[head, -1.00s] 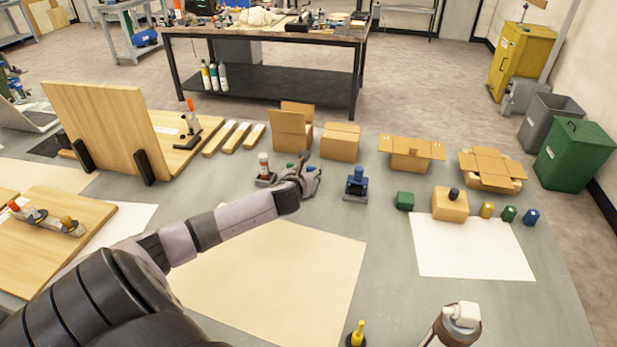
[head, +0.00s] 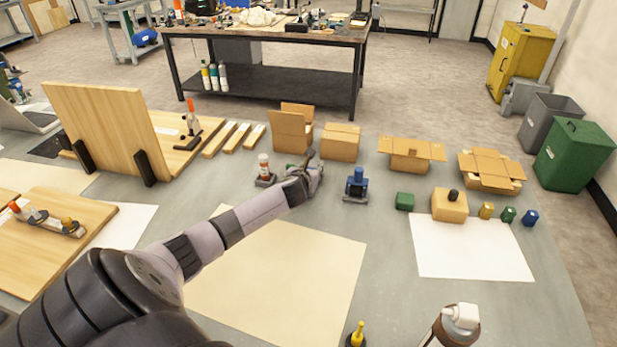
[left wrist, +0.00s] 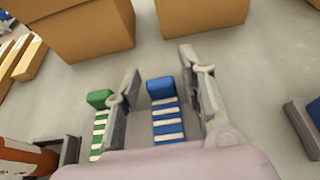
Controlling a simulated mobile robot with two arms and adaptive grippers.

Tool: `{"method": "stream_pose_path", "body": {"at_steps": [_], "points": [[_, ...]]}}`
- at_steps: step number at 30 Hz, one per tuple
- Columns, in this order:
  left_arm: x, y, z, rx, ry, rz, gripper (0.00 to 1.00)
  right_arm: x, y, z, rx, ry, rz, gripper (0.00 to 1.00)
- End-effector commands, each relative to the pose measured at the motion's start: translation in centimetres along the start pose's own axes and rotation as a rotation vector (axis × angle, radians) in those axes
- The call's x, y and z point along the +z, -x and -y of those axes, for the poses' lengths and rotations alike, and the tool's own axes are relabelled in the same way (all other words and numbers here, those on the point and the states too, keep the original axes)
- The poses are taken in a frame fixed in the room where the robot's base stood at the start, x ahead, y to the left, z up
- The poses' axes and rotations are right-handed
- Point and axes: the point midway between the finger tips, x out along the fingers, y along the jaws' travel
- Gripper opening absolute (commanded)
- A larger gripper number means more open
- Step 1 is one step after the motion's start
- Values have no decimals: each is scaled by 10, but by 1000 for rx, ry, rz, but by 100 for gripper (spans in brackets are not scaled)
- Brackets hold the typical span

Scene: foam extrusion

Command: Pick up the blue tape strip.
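The blue tape strip (left wrist: 164,111) shows in the left wrist view as a blue block with pale crosswise bands. It lies between the two fingers of my left gripper (left wrist: 159,70). The fingers are apart, with a gap on the strip's left side; the right finger is very close to it, and I cannot tell whether they touch. A similar green strip (left wrist: 100,122) lies just outside the left finger. In the head view my left gripper (head: 305,177) is low over the table and hides the blue strip. My right gripper is not in view.
Cardboard boxes (head: 340,142) stand just behind the gripper. A beige sheet (head: 285,270) lies in front.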

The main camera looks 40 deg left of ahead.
Motion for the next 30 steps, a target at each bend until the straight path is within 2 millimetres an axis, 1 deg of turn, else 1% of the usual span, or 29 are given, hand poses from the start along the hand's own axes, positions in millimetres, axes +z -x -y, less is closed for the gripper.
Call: {"method": "stream_pose_path", "body": {"at_steps": [1,9,20,23,25,28,30], "points": [[0,0,0,0,0,0,32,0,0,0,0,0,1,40],[0,0,0,0,0,0,14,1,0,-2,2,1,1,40],[2,1,0,1,0,1,13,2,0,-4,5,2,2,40],[9,3,-1,2,-1,2,13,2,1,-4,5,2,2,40],[16,6,-1,0,0,4,13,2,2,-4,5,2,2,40],[32,12,0,-1,-3,5,13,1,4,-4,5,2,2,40],[47,18,-1,0,-3,7,13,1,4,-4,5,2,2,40]]}}
